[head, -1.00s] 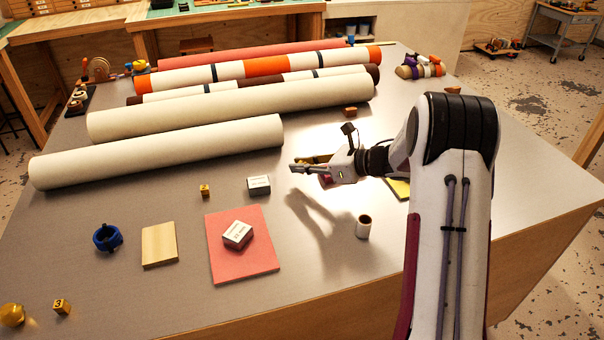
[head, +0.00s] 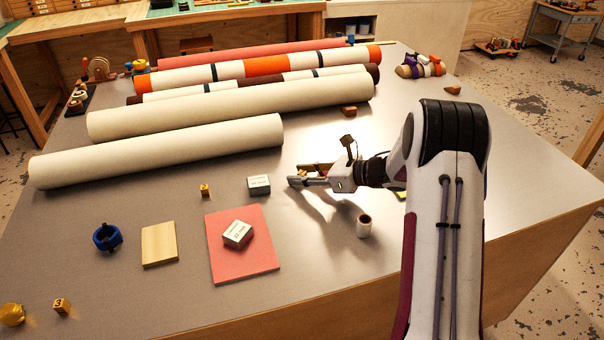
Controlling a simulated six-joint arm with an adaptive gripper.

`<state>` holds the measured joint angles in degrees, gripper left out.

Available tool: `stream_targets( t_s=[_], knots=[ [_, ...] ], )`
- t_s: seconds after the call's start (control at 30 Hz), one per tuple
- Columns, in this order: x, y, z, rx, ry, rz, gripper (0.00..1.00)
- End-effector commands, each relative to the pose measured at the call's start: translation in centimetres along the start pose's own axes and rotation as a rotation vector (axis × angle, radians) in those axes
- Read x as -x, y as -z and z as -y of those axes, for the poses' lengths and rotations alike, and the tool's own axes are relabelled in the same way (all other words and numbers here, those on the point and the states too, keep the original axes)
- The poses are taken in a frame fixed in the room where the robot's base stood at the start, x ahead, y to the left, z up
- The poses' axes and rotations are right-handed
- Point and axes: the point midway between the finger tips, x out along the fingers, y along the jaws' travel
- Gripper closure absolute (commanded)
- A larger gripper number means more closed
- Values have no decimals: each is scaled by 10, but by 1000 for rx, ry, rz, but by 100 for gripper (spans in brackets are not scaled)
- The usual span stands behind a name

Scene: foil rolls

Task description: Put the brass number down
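A small brass cube marked 3 (head: 61,306) sits on the table at the front left. A second small brass cube (head: 205,190) sits near the middle, in front of the long cream rolls; its marking is too small to read. My gripper (head: 299,180) is low over the table, right of the grey-white block, pointing left. A brassy-brown patch (head: 318,168) shows just behind its near finger. I cannot tell whether this is a held thing, a thing behind it or the far finger. The finger gap is hidden.
A labelled block (head: 258,185) is left of my gripper; another (head: 238,234) lies on a red pad (head: 245,267). A wooden block (head: 159,244), blue ring (head: 107,237) and small tube (head: 364,226) stand apart. Long rolls (head: 160,155) fill the back. The front right is clear.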

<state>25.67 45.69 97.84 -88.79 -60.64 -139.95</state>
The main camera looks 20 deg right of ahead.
Motion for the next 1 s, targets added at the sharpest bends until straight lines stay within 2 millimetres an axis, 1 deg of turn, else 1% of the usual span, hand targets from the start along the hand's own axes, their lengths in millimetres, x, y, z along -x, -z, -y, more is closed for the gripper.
stream_targets(
  t_s=[0.33, 0.47, 0.67, 1.0],
  knots=[
    [1, -2, 0, 1, 0, 0, 71],
    [5, -3, 0, 0, 1, 0, 71],
    [25, -4, 1, 1, 3, 1, 71],
    [77, -3, 1, 0, 3, 1, 71]
  ],
)
